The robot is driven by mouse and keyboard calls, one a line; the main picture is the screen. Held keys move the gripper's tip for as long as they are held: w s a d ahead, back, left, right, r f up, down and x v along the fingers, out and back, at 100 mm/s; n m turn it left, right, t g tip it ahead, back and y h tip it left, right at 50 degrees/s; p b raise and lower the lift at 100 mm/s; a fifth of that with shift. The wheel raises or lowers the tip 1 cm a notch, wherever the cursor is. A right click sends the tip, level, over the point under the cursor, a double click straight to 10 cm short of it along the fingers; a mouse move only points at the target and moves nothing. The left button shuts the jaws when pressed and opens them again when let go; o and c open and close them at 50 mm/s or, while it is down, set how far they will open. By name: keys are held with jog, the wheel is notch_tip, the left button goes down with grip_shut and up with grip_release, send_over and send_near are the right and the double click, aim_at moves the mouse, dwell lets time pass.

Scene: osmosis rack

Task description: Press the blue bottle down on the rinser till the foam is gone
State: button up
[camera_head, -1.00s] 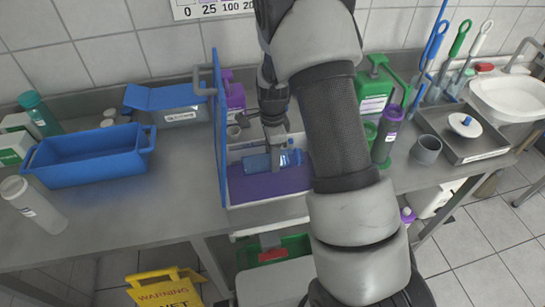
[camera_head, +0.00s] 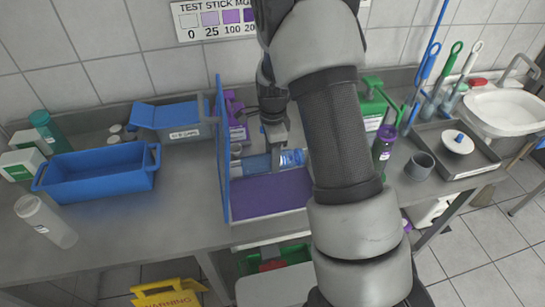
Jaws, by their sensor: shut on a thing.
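The blue bottle (camera_head: 258,165) is see-through and lies on its side, with its bright blue end to the right. My gripper (camera_head: 278,159) comes down from above and is shut on the bottle near its middle. The bottle is at the back of a basin with a purple surface (camera_head: 268,197); I cannot tell whether it touches anything there. My arm hides the basin's right side. I cannot make out the rinser or any foam.
An upright blue panel (camera_head: 222,150) stands along the basin's left side. A blue tub (camera_head: 98,172) sits left.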

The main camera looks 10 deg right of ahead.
jog(key=shift+r, duration=0.3)
